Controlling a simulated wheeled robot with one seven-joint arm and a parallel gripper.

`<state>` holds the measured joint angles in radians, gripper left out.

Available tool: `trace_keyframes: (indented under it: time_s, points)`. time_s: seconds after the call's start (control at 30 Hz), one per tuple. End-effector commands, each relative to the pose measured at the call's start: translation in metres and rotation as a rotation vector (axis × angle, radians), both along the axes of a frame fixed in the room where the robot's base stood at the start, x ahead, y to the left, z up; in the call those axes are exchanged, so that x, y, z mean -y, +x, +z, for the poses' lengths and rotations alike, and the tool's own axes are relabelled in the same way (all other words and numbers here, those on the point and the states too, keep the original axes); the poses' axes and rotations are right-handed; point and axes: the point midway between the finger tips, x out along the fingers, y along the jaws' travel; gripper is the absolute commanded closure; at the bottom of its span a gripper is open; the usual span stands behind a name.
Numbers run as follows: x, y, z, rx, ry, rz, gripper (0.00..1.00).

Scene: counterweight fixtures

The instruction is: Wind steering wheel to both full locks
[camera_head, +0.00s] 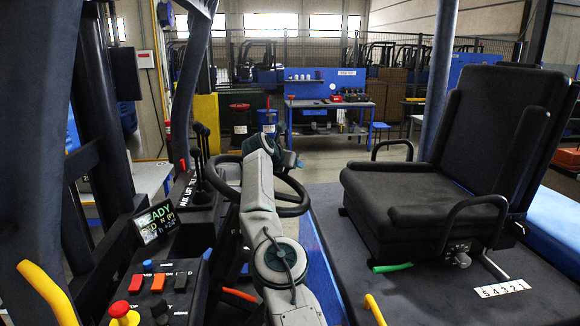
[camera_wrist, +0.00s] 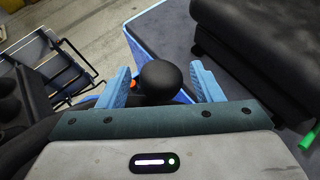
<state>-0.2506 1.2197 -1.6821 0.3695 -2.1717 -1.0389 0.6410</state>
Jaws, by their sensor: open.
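The black steering wheel (camera_head: 292,209) stands left of the seat in the head view, partly hidden behind my arm. In the wrist view a round black knob (camera_wrist: 160,80) sits between the two blue fingers of my gripper (camera_wrist: 163,86). The fingers are open, with a gap visible on both sides of the knob. The knob appears to be the wheel's spinner knob; its base is hidden by my gripper's body. In the head view my fingers are mostly hidden behind my wrist. A small display (camera_head: 155,221) left of the wheel reads READY, with a figure like +24°.
Black levers (camera_head: 200,160) rise left of the wheel. A switch panel (camera_head: 160,290) with red, orange and black controls is at the lower left. The black seat (camera_head: 440,205) fills the right. Dark cab posts flank the view; the floor beyond is open.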

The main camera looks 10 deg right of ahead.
Motion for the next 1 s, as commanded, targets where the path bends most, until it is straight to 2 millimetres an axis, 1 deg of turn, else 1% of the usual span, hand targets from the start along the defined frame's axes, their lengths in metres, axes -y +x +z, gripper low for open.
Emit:
trace_keyframes:
  time_s: [0.13,0.4,0.6,0.8,1.0]
  points:
    - [-0.014,-0.012,0.003,0.004,0.003,0.004,0.41]
    - [-0.051,-0.052,0.033,0.004,0.004,0.01,0.41]
    - [-0.071,-0.075,0.053,0.003,0.003,0.011,0.41]
    - [-0.08,-0.086,0.062,0.001,0.002,0.009,0.41]
    - [-0.08,-0.087,0.063,0.0,0.001,0.009,0.41]
